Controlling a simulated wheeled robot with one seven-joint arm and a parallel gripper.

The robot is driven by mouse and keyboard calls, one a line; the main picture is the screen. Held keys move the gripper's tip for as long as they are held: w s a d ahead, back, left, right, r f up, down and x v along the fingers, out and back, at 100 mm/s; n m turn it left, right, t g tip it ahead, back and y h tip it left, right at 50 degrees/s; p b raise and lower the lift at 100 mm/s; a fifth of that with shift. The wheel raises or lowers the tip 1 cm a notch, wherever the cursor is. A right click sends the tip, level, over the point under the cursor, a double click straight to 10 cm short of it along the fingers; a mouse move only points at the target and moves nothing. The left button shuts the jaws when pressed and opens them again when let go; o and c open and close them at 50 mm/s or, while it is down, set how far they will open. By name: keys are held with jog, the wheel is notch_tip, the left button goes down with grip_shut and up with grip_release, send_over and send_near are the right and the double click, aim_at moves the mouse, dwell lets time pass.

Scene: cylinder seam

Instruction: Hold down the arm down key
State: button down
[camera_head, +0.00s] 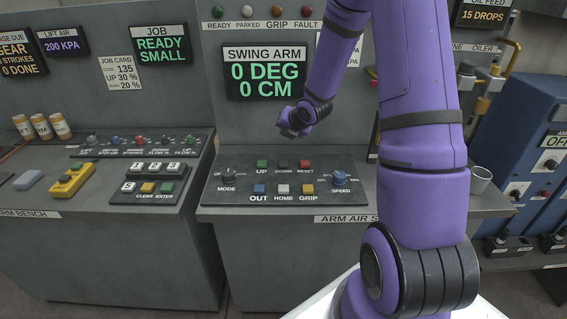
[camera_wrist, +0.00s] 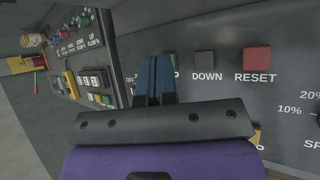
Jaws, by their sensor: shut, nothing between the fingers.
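The arm down key is a dark square button, labelled DOWN. In the head view the down key (camera_head: 283,164) sits between the green UP key (camera_head: 262,163) and the red RESET key (camera_head: 305,163). In the wrist view the down key (camera_wrist: 204,60) is fully visible, just right of my fingers. My gripper (camera_head: 289,132) is held above the back of the key panel, apart from the keys. In the wrist view my gripper's blue fingers (camera_wrist: 153,72) are together and empty. They hide most of the UP key. The SWING ARM display (camera_head: 265,73) reads 0 DEG, 0 CM.
OUT (camera_head: 259,189), HOME (camera_head: 283,189) and GRIP (camera_head: 308,189) keys form the front row. The MODE knob (camera_head: 229,175) and SPEED knob (camera_head: 340,178) flank the keys. A second bench with a keypad (camera_head: 149,184) stands left. A metal cup (camera_head: 480,179) stands right.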

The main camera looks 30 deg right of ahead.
aim_at(285, 162)
jog(key=shift+f, duration=0.1)
jog(key=shift+f, duration=4.3)
jog(key=shift+f, duration=0.4)
jog(key=shift+f, duration=0.45)
dwell(2.8)
